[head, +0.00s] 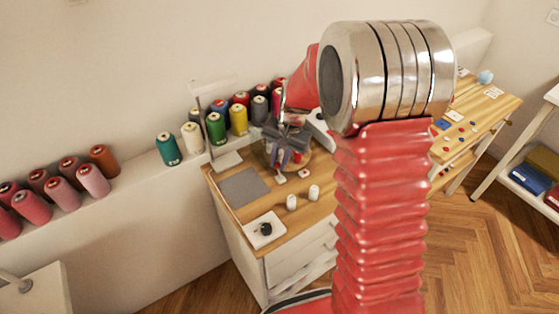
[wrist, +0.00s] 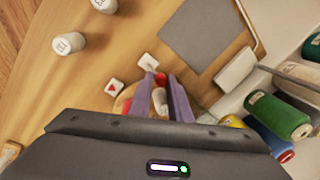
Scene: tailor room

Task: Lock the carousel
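A round wooden disc, which looks like the carousel (head: 298,164), stands on the wooden desk top in the head view, mostly hidden under my gripper (head: 286,154). In the wrist view, the two purple-grey fingers of my gripper (wrist: 163,80) point down over it and stand apart. A small white and red piece (wrist: 160,98) shows between the fingers; I cannot tell whether they touch it. A small white tile with a red triangle (wrist: 115,87) and another whitish tile (wrist: 148,61) lie beside the disc. No lock part can be made out clearly.
Two white spools (head: 292,202) stand on the desk in front of the disc. A grey mat (head: 241,187) and a white tray with a dark round thing (head: 265,230) lie to the left. Several coloured thread spools (head: 216,128) line the ledge behind, close to my gripper.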

